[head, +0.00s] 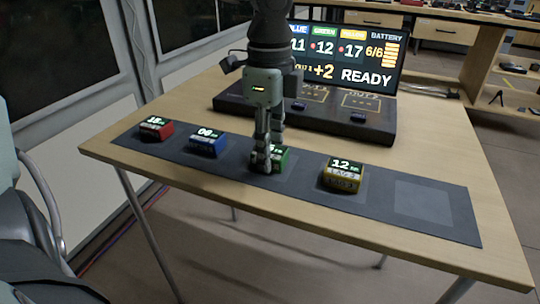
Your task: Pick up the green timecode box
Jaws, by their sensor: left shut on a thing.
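The green timecode box (281,159) stands on the dark mat (310,196) near the middle of the table. My left gripper (268,168) points down over it and is shut on it, with the fingers hiding its left part. I cannot tell whether the box is lifted off the mat. My right gripper is not in view.
On the mat, a red box (156,129) and a blue box (207,144) stand to the left, a yellow box (341,176) to the right. A lighter square at the right is empty. A dark dock (372,126) and a screen (415,59) reading READY stand behind.

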